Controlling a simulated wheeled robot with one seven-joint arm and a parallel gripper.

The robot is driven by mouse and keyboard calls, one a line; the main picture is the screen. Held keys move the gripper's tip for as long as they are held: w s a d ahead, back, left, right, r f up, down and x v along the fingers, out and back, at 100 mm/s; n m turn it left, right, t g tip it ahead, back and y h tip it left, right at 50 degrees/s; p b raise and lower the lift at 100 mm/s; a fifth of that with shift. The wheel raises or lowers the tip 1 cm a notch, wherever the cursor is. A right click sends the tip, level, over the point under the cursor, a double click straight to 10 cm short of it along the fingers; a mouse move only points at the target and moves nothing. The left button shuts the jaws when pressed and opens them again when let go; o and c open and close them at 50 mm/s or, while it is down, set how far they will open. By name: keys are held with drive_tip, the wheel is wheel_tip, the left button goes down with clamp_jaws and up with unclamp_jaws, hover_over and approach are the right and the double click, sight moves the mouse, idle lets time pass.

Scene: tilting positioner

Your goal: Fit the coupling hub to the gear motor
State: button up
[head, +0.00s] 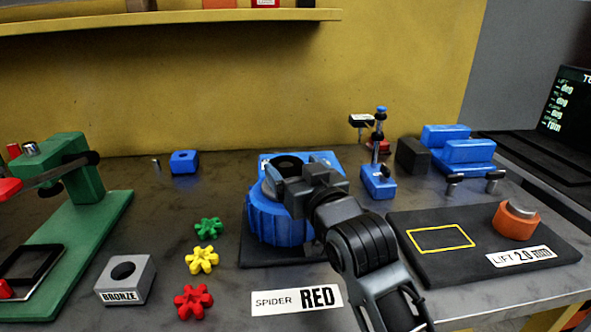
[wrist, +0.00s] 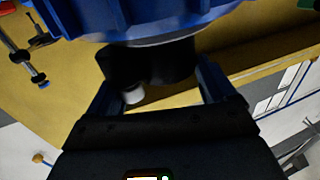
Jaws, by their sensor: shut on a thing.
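The blue, ribbed, round-bodied positioner (head: 275,220) stands on a dark base in the middle of the bench. My gripper (head: 303,183) is over its top and hides part of it. The jaws are shut on a dark, round piece, which I take to be the coupling hub (head: 284,165); its dark bore faces up. In the wrist view, a dark body (wrist: 150,62) shows between the blue fingers, close to the ribbed blue body (wrist: 140,18), with a small pale cylinder (wrist: 133,95) beside it. I cannot make out the gear motor or whether the hub touches it.
Green, yellow and red spiders (head: 202,260) lie left of the positioner, near a "SPIDER RED" card (head: 297,300). A grey BRONZE block (head: 126,279) and green press (head: 75,240) stand further left. A dark mat (head: 440,272) with an orange piece (head: 516,221) lies right.

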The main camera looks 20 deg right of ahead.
drive_tip(key=shift+r, duration=0.1)
drive_tip(key=o, duration=1.3)
drive_tip(key=shift+o, duration=0.6)
drive_tip(key=shift+s+f, duration=0.1)
drive_tip(key=shift+f, duration=0.1)
drive_tip(key=shift+s+f, duration=0.1)
drive_tip(key=shift+s, duration=0.3)
drive_tip(key=s, duration=0.6)
drive_tip(key=shift+s+a+r+b, duration=0.2)
drive_tip(key=shift+s+b, duration=0.15)
drive_tip(key=shift+s, duration=0.05)
drive_tip(key=shift+f, duration=0.1)
